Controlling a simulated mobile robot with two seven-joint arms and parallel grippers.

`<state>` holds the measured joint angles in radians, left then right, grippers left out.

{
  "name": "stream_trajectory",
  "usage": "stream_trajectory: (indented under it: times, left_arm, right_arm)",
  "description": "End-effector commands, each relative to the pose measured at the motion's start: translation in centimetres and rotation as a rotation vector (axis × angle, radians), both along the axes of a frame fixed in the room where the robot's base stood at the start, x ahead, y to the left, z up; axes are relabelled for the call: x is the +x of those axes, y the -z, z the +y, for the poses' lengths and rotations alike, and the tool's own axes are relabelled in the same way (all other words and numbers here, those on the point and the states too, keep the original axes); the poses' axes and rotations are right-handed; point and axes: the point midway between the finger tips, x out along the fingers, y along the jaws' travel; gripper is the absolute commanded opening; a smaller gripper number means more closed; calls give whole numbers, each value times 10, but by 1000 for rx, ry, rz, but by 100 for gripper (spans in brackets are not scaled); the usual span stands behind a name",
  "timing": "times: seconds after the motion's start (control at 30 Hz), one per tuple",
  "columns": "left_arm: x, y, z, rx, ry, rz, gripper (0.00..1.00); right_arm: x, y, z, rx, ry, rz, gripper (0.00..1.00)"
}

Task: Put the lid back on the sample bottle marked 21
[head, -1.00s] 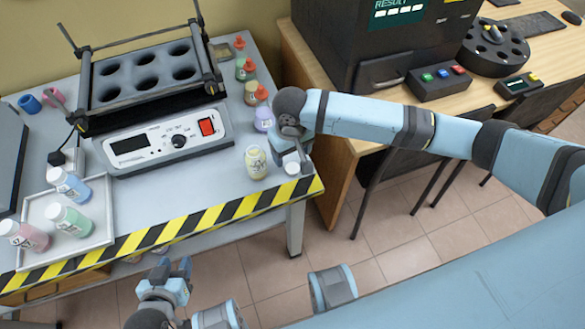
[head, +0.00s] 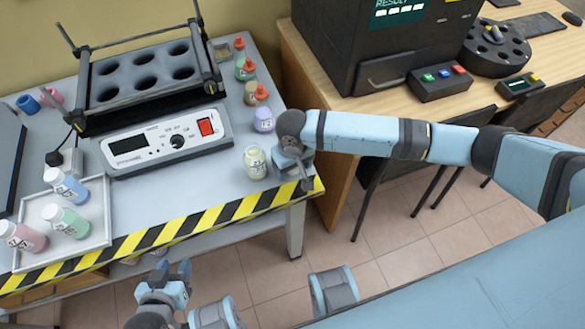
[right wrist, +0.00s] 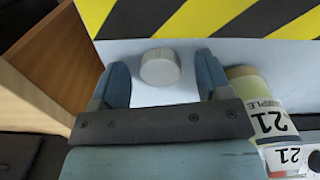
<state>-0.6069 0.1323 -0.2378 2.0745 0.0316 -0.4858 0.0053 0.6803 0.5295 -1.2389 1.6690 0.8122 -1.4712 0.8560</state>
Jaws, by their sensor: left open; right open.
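The sample bottle marked 21 (right wrist: 272,125) stands at the right of the right wrist view. In the head view the pale yellow bottle (head: 256,164) stands upright near the table's front right corner. A round white lid (right wrist: 160,67) lies on the table between the open fingers of my right gripper (right wrist: 161,78), without visible contact. The gripper hides the lid in the head view, where my right gripper (head: 304,180) is down at the table corner beside the bottle. My left gripper (head: 173,274) is open and empty, in front of the table edge.
A heater block (head: 165,145) with empty wells stands behind. A white tray (head: 104,240) at left holds several coloured bottles. A purple-topped bottle (head: 263,120) and red-capped bottles (head: 245,69) line the right side. The striped front edge (head: 190,222) is close.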

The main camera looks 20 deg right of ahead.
Motion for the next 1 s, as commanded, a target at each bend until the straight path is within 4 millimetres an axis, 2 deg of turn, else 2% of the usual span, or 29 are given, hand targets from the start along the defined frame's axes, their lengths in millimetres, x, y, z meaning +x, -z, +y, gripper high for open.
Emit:
stream_trajectory:
  times: [0.2,0.27,0.43,0.47,0.83,1.0]
  left_arm:
    - [0,-1,-2,-4,-3,0,43]
    - [0,-1,-2,-7,-3,0,43]
    - [0,-2,-4,-12,-7,0,43]
    - [1,-2,-4,-13,-7,0,43]
    - [1,-2,-5,-15,-9,0,43]
    - [0,-4,-3,-10,-6,0,43]
  right_arm:
    - [0,0,0,0,0,0,71]
    - [0,0,0,0,0,0,59]
    - [0,-1,0,0,0,0,20]
    - [0,-1,0,0,0,0,18]
    - [0,-2,0,0,0,0,18]
    - [0,-14,0,1,0,-1,18]
